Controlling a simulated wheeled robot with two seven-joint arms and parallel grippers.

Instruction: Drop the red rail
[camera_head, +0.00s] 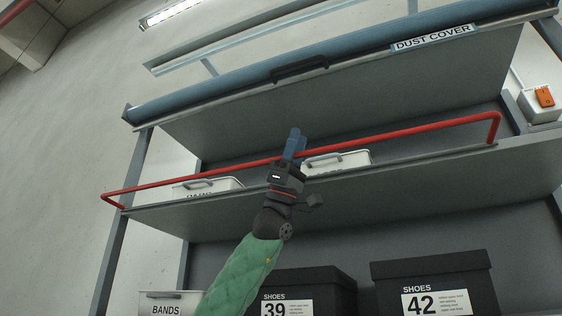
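The red rail (400,132) runs along the front of the upper shelf. It is raised above the shelf edge, with bent ends at the far left and right. My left gripper (296,143) is at the middle of the rail, its blue fingers pointing up and crossing the rail's line. The fingers hide a short piece of the rail. They look close together, but I cannot tell whether they are shut on the rail or only in front of it. My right gripper is not in view.
White bins (338,162) stand on the shelf (420,168) behind the rail. A rolled dust cover with a black handle (300,68) is above. Black shoe boxes (436,277) and a BANDS bin (166,297) are below. A switch box (541,103) is at the right.

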